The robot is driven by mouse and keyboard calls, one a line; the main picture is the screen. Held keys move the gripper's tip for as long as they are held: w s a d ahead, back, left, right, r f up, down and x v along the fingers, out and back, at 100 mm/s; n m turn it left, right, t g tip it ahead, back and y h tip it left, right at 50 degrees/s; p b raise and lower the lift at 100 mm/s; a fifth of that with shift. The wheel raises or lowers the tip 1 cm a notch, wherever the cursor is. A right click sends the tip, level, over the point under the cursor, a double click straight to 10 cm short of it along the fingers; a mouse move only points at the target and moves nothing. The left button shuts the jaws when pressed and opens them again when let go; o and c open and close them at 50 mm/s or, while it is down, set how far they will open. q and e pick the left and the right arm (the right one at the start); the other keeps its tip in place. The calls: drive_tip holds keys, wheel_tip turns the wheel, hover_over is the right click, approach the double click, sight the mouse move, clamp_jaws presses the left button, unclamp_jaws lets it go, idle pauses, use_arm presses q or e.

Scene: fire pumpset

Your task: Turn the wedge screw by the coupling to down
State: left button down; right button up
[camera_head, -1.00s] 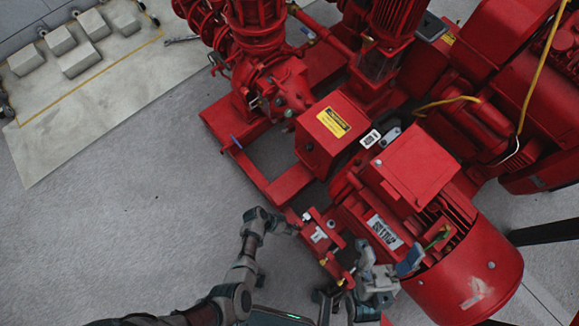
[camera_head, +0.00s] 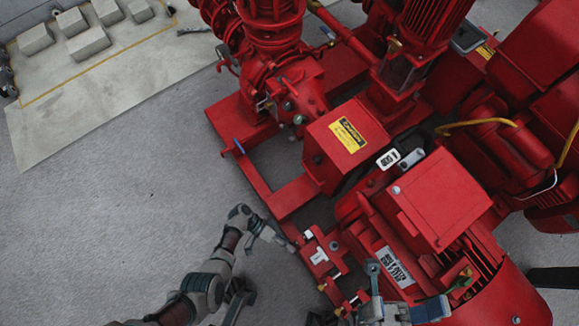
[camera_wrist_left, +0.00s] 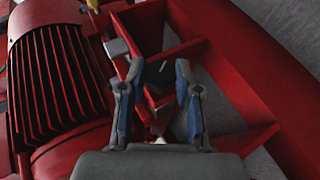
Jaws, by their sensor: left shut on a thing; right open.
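The red coupling guard (camera_head: 347,148) with a yellow label sits between pump and motor. My left gripper (camera_head: 286,243) reaches from the left to the red base frame below the guard, by a small red bracket (camera_head: 322,258). In the left wrist view its blue-padded fingers (camera_wrist_left: 159,76) are shut around a small dark piece (camera_wrist_left: 158,72), which seems to be the wedge screw. The fingers and wrist hide much of it, and its up or down setting cannot be told. My right gripper (camera_head: 406,288) is open and empty in front of the motor.
The red motor (camera_head: 445,210) stands right of the bracket, with a green-and-yellow piece (camera_head: 461,281) on it. A blue-handled piece (camera_head: 239,146) is on the frame. Grey blocks (camera_head: 88,43) lie on a pale slab at upper left. The floor at left is clear.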

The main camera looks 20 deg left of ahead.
use_arm(q)
drive_tip(key=shift+a+f, duration=0.2)
drive_tip(key=shift+a, duration=0.1)
drive_tip(key=c, duration=0.8)
unclamp_jaws()
drive_tip(key=shift+d, duration=0.1)
drive_tip(key=v, duration=1.2)
drive_tip(key=shift+w+f, duration=0.15)
drive_tip(key=shift+f, duration=0.05)
